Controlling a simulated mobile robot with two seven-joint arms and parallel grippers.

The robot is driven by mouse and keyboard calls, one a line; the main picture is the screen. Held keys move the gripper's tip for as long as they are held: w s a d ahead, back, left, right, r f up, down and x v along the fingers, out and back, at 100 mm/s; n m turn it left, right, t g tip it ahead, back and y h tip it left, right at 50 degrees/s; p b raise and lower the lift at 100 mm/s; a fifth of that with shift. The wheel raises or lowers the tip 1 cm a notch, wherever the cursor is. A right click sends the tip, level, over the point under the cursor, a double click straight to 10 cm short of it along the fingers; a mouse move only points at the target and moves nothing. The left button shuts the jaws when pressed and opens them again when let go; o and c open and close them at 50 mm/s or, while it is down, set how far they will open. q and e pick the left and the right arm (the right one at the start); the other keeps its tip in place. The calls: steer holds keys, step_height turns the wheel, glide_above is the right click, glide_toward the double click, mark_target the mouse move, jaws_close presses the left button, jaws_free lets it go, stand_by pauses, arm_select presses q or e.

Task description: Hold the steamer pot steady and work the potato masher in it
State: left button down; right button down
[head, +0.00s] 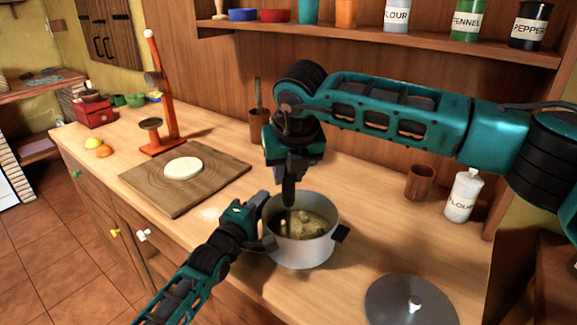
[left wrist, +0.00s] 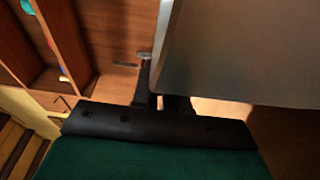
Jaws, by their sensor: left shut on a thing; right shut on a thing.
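The grey steamer pot (head: 300,250) stands on the wooden counter with pale yellowish chunks inside. My left gripper (head: 262,240) is shut at the pot's left side, on its handle, which the fingers hide. In the left wrist view the pot's wall (left wrist: 240,55) fills the upper right, close beside the left gripper's fingers (left wrist: 162,102). My right gripper (head: 289,180) points down above the pot's back left rim and is shut. The potato masher is mostly hidden by the right gripper; I cannot make out its head among the chunks.
A round grey lid (head: 390,305) lies at the front right. A wooden board (head: 215,178) with a white dough disc (head: 183,167) lies left. A red-orange stand (head: 165,110) rises behind it. A brown cup (head: 419,183) and a white flour bottle (head: 462,197) stand right.

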steer(key=shift+f, duration=0.5)
steer(key=shift+r, duration=1.05)
steer(key=shift+f, duration=0.15)
steer(key=shift+f, duration=0.85)
steer(key=shift+r, duration=0.15)
steer(key=shift+r, duration=0.9)
